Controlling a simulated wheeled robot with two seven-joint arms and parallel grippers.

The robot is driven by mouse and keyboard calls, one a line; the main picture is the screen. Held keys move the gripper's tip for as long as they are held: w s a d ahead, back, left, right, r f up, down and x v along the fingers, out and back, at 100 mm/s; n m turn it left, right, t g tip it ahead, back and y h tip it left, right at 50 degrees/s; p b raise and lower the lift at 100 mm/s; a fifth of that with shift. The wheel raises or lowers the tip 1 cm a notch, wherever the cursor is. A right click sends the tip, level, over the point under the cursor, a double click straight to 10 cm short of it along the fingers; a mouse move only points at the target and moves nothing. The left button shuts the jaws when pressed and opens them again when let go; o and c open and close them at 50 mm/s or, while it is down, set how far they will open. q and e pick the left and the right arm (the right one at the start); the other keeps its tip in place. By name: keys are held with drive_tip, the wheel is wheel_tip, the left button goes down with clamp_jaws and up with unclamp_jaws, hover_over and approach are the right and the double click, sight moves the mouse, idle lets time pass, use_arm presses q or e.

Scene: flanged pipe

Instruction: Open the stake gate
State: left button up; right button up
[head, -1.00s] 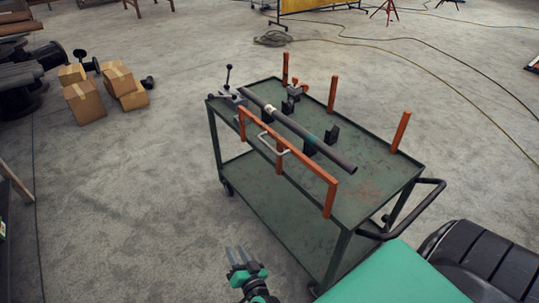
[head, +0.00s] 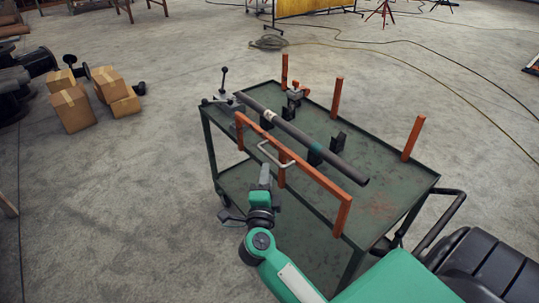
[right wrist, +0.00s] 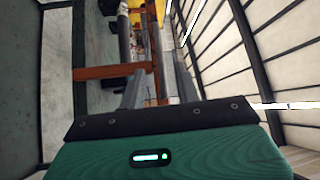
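The stake gate (head: 318,174) is an orange rail on uprights along the near long side of the green cart (head: 385,190). A pale U-shaped handle (head: 265,157) sticks out from its middle. My right gripper (head: 265,170) is just below and in front of the handle, fingers pointing toward it. In the right wrist view its two fingers (right wrist: 160,85) stand apart, with orange gate parts (right wrist: 105,72) beyond and beside them. I cannot tell whether they touch the handle. A dark pipe (head: 340,168) lies behind the gate on black supports. My left gripper is not in view.
Orange stakes (head: 412,138) stand along the cart's far side. A clamp with a black-knobbed lever (head: 224,82) sits at its left end. The cart's push handle (head: 440,220) is at right. Cardboard boxes (head: 72,110) lie at left; floor between is clear.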

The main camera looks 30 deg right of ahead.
sight(269, 155)
drive_tip(key=x, duration=0.7)
drive_tip(key=shift+w+d, duration=0.25)
drive_tip(key=shift+w, duration=0.05)
drive_tip(key=shift+c, duration=0.3)
clamp_jaws()
